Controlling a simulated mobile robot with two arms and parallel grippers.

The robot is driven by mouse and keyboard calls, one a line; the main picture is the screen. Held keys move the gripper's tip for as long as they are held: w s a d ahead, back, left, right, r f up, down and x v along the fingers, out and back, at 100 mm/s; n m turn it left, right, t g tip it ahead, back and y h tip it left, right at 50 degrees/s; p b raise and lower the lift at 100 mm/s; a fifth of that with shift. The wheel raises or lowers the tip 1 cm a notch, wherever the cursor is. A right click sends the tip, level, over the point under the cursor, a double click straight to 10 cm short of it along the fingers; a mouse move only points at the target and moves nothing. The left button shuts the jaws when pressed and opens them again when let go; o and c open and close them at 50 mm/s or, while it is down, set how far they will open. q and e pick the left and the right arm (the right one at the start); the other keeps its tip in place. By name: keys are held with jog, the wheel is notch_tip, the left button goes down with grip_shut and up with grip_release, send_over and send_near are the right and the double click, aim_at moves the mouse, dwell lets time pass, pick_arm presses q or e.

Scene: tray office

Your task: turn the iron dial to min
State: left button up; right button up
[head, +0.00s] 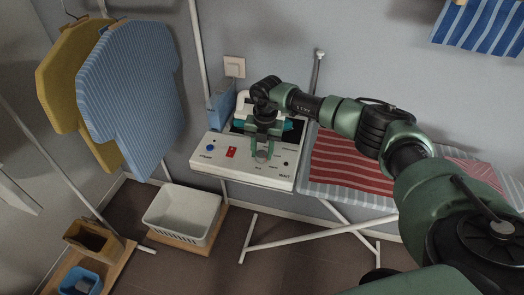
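A white ironing control panel (212,163) sits at the left end of the ironing board, with a blue button (210,147), a red switch (231,152) and small dark marks on its top. My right gripper (262,156) points down over the middle of this panel. Its two green fingers stand apart, with a pale gap between them. The dial cannot be made out clearly; the fingers cover that part of the panel. The small labels are mostly unreadable. A teal and dark iron (290,126) is partly hidden behind the gripper. My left gripper is out of view.
A red striped cloth (345,165) lies on the ironing board right of the panel. A blue box (222,103) stands behind the panel's left side. Yellow and blue shirts (135,90) hang at left.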

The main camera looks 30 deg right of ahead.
grip_shut()
